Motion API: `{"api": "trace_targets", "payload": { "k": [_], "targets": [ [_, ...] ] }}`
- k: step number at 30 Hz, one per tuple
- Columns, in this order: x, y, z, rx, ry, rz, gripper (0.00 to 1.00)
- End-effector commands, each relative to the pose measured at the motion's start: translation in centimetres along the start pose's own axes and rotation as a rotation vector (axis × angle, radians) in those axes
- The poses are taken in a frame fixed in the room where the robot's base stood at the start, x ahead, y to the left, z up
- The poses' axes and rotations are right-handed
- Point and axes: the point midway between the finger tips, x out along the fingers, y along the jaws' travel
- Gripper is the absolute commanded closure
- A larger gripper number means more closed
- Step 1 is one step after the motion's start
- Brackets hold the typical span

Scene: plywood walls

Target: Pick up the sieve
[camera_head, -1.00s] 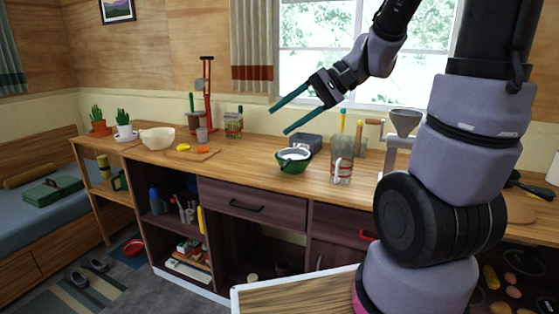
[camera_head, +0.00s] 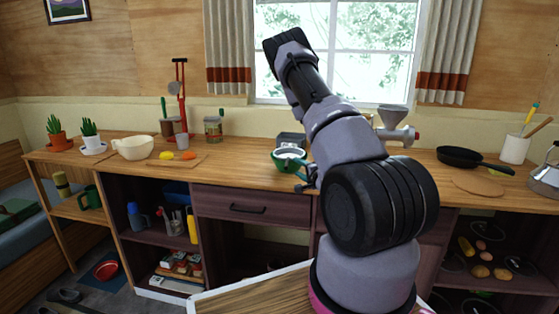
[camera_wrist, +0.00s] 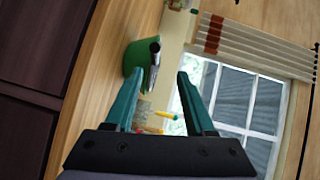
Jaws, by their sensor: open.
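A green bowl (camera_head: 279,165) stands on the wooden counter near the middle, with a pale round inside at its top. In the wrist view the green bowl (camera_wrist: 133,56) is tilted by the camera's angle, and a dark grey metal piece (camera_wrist: 154,52) lies at its rim. This piece may be the sieve, but its full shape is hidden. My gripper (camera_wrist: 158,74) has two teal fingers spread apart with nothing held between them. The bowl's rim shows ahead, close to the left finger's line. In the head view my gripper (camera_head: 305,180) is beside the bowl's right side, partly covered by my arm.
A metal grinder (camera_head: 394,122) is to the right, with a black pan (camera_head: 462,156) farther right. Counter between board and green bowl is clear.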

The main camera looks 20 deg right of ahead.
Motion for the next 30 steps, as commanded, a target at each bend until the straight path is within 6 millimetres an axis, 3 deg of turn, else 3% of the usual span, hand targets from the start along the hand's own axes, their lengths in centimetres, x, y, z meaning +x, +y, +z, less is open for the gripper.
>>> {"api": "trace_targets", "payload": {
  "k": [4, 12, 17, 27, 30],
  "targets": [
    [0.5, 0.9, -1.0, -0.037, 0.038, 0.006, 0.45],
    [4.5, 0.8, -1.1, -0.035, 0.035, 0.006, 0.45],
    [5.7, 0.9, -1.1, -0.033, 0.036, 0.006, 0.45],
    [10.1, 1.0, -1.5, -0.033, 0.035, 0.006, 0.45],
    [10.5, 1.0, -1.5, -0.032, 0.036, 0.008, 0.45]
  ]
}}
